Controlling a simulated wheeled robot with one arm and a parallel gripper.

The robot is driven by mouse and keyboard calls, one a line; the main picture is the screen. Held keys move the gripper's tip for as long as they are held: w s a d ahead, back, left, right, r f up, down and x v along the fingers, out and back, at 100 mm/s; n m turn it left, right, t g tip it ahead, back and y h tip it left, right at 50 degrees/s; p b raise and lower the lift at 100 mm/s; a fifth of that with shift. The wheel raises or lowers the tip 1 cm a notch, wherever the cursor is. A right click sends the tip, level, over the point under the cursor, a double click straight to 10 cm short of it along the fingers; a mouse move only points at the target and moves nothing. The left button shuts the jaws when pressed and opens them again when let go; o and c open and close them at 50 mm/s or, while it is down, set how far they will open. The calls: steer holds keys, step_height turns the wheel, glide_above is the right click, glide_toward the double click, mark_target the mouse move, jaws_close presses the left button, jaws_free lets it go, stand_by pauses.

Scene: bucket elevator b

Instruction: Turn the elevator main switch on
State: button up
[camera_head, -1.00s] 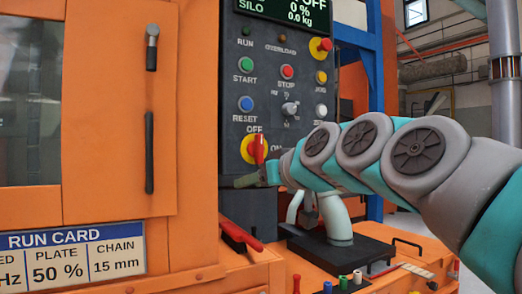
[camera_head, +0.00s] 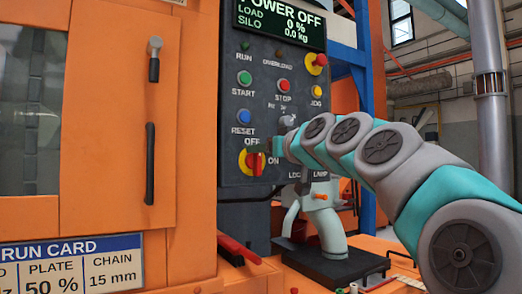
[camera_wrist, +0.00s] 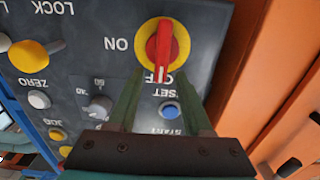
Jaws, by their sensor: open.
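The main switch (camera_head: 252,162) is a red handle on a yellow round plate, low on the dark control panel (camera_head: 228,95). In the wrist view, which shows the panel upside down, the switch (camera_wrist: 161,45) has its handle in line with the OFF label; ON is to one side. The display (camera_head: 280,18) reads POWER OFF. My gripper (camera_wrist: 160,72) is open and empty, its two green fingers pointing at the switch with the handle between their lines. In the head view my gripper (camera_head: 266,148) overlaps the switch's upper edge. Contact cannot be told.
Green start (camera_head: 244,78), blue reset (camera_head: 243,116) and red stop (camera_head: 284,86) buttons sit above the switch. A yellow-red knob (camera_head: 316,62) is at upper right. An orange cabinet with a black handle (camera_head: 150,163) stands left of the panel.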

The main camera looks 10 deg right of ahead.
steer(key=shift+w+a, duration=0.2)
steer(key=shift+w, duration=0.3)
jaws_close()
stand_by(0.3)
